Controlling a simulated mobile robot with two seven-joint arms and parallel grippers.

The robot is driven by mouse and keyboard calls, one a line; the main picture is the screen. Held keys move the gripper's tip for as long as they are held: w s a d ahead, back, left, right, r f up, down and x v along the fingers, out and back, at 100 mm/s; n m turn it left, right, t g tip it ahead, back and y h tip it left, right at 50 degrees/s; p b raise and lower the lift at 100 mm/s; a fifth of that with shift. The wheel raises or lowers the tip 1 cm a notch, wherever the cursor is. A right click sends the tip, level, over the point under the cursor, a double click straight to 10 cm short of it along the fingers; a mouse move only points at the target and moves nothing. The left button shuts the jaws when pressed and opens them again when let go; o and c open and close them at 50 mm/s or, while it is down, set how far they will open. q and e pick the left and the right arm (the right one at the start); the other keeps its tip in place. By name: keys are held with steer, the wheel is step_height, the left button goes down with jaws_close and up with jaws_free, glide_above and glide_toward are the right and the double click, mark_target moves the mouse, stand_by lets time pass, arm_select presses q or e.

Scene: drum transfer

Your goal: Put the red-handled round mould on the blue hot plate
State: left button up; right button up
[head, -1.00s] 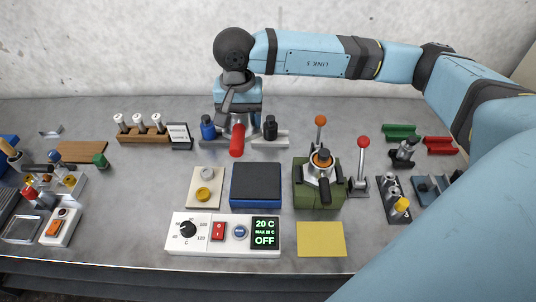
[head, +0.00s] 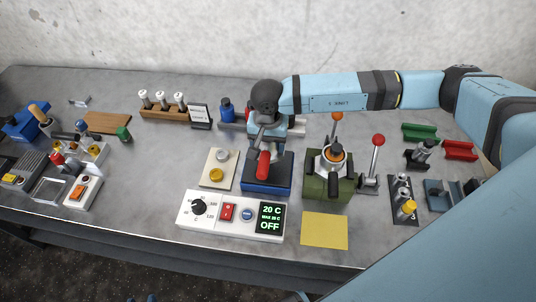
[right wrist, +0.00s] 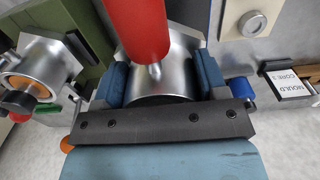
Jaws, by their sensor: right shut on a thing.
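The red-handled round mould shows its red handle (head: 263,163) in the head view. In the right wrist view its silver round body (right wrist: 160,82) sits between the blue fingers, with the red handle (right wrist: 138,25) sticking out. My right gripper (head: 265,142) is shut on the mould's body. It holds the mould over the back part of the blue hot plate (head: 266,187), a square block with a dark top. I cannot tell whether the mould touches the plate. My left gripper is not in view.
A white control box (head: 230,215) reading 20 C and OFF stands in front of the plate. A green press (head: 329,180) is close on its right. A beige board (head: 218,169) with two knobs is on its left. A yellow mat (head: 324,230) lies at front right.

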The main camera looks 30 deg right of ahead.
step_height(320, 180, down, 6)
steer(key=shift+f+p, duration=0.15)
steer(key=shift+p, duration=0.4)
steer(key=shift+f, duration=0.15)
steer(key=shift+f, duration=0.1)
steer(key=o, duration=0.9)
steer(key=shift+f+b, duration=0.15)
steer(key=shift+b, duration=0.15)
steer(key=shift+c, duration=0.2)
steer(key=o, duration=0.4)
steer(key=shift+r, duration=0.2)
